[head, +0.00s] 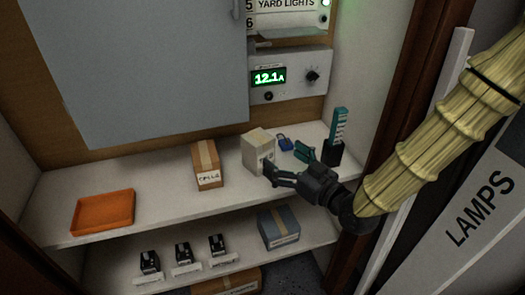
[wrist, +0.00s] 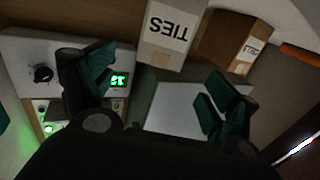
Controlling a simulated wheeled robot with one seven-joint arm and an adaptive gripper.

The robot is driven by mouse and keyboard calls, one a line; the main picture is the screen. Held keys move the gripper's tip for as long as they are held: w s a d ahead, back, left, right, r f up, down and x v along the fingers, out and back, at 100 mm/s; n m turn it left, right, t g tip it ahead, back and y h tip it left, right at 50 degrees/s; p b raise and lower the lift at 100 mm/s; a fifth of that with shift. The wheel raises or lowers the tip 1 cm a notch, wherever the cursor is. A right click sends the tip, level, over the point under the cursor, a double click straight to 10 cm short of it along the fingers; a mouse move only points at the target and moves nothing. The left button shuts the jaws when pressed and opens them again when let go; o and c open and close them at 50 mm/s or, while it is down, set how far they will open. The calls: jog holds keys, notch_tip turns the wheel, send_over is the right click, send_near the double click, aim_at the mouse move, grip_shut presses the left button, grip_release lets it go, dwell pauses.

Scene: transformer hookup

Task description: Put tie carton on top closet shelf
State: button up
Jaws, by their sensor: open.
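The tie carton (head: 256,147) is a pale box standing on the upper white shelf (head: 150,201) of the closet, right of the brown carton. In the wrist view it shows upside down with the word TIES (wrist: 168,28) readable on its face. My gripper (head: 284,160) is open and empty, with its dark teal fingers just right of and in front of the carton. In the wrist view the open jaws (wrist: 150,92) have the carton beyond them, not between the fingers. Touch between a finger and the carton cannot be told.
A brown carton (head: 207,164), an orange tray (head: 103,212), a blue padlock (head: 285,143) and a teal item in a black holder (head: 333,150) share the upper shelf. The lower shelf holds several black devices (head: 184,255) and a blue-grey box (head: 278,228). Bare shelf lies between tray and brown carton.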

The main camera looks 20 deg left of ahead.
aim_at(258, 140)
jog(key=x, duration=0.5)
jog(key=shift+w+a+r, duration=0.1)
jog(key=shift+w+r, duration=0.05)
jog(key=shift+x, duration=2.6)
jog(key=c, duration=1.2)
jog(key=shift+c, duration=0.3)
